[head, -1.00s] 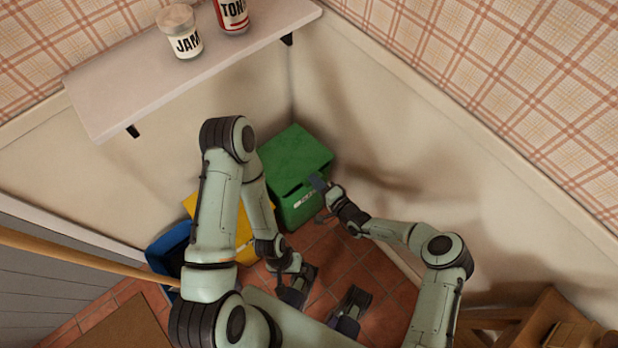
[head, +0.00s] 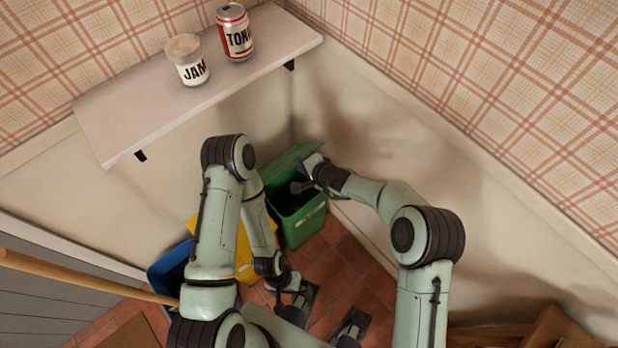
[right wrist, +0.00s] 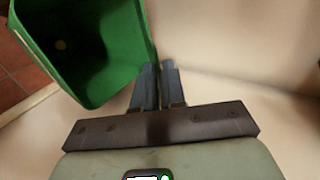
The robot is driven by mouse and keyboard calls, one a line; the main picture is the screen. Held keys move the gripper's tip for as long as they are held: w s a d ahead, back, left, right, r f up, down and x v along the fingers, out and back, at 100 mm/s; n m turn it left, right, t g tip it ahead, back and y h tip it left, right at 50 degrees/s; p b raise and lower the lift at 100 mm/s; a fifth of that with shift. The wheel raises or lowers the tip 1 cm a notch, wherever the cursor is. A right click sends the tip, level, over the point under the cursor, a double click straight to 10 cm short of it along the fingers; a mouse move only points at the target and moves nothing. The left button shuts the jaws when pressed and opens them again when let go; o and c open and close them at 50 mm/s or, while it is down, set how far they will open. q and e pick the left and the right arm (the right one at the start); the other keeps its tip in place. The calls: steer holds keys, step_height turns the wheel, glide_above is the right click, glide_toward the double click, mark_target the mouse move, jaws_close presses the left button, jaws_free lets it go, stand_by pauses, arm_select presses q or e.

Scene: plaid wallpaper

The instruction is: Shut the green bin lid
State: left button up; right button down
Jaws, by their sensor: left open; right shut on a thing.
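The green bin (head: 303,224) stands in the room's corner, its dark inside showing in the head view. Its green lid (head: 284,162) is raised and tilted back toward the wall. In the right wrist view, the right fingers (right wrist: 158,72) are close together at a green edge, shut on what looks like the lid; the contact is hard to see. The open bin (right wrist: 70,50) is at upper left there. My left gripper (head: 328,310) is open and empty above the floor, in front of the bin.
A yellow bin (head: 233,262) and a blue bin (head: 170,268) stand left of the green one, partly behind my left arm. A shelf (head: 130,124) above holds a jam jar (head: 188,62) and a can (head: 235,35). A wooden pole (head: 85,277) crosses at left.

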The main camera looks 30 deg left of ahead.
steer(key=shift+w+a+r+p, duration=0.2)
steer(key=shift+a+r, duration=0.3)
steer(key=shift+w+a+r+p, duration=0.2)
steer(key=shift+a+r, duration=0.25)
steer(key=shift+r, duration=0.05)
steer(key=shift+w+a+r+p, duration=0.25)
steer(key=shift+a+r+p, duration=0.2)
steer(key=shift+a, duration=0.35)
steer(key=c, duration=1.3)
jaws_free()
steer(key=shift+c, duration=0.2)
steer(key=shift+d, duration=0.1)
